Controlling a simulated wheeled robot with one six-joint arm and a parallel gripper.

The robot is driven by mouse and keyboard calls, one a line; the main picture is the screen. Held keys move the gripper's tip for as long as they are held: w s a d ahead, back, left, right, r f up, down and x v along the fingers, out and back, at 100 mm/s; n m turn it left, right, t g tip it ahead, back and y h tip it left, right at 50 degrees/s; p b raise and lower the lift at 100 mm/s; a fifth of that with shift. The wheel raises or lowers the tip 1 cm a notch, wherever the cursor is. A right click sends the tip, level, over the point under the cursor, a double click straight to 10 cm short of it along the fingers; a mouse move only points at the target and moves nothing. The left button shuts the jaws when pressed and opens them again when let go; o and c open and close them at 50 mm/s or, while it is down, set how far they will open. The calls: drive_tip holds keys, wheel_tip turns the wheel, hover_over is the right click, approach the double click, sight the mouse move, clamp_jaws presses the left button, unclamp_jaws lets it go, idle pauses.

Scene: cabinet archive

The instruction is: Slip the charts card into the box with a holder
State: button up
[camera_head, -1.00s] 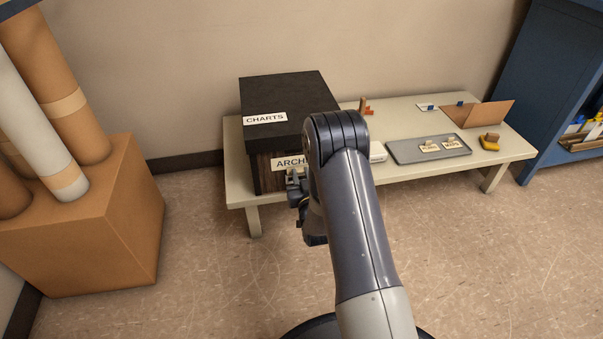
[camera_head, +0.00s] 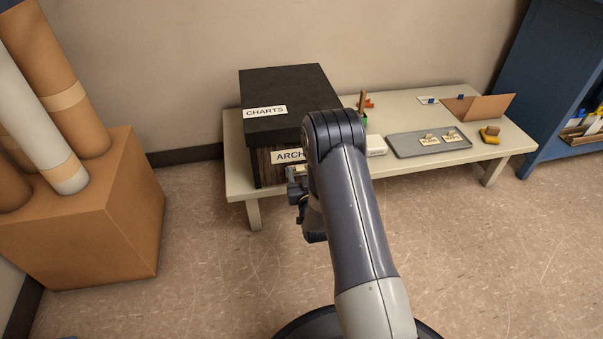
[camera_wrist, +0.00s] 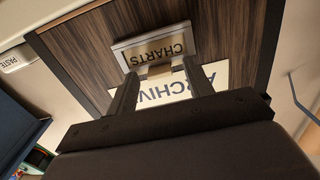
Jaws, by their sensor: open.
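The charts card (camera_wrist: 167,50) shows upside down in the wrist view, inside the metal frame of a holder (camera_wrist: 117,52). The holder is on the wood-grained front of the box (camera_wrist: 72,45). A white ARCHIVE label (camera_wrist: 213,76) is beside it, partly covered by a finger.
The box stands on a pale low table (camera_head: 400,173). A cardboard box with tubes (camera_head: 90,215) stands left. Floor in front is clear.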

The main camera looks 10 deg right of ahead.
idle(0.4)
drive_tip(key=s, duration=0.7)
idle(0.5)
drive_tip(key=shift+s, duration=0.1)
drive_tip(key=s+p, duration=0.2)
drive_tip(key=s, duration=0.8)
drive_tip(key=shift+s+a, duration=0.15)
drive_tip(key=shift+s, duration=0.15)
drive_tip(key=shift+w, duration=0.1)
drive_tip(key=w+b, duration=0.2)
drive_tip(key=w, duration=1.1)
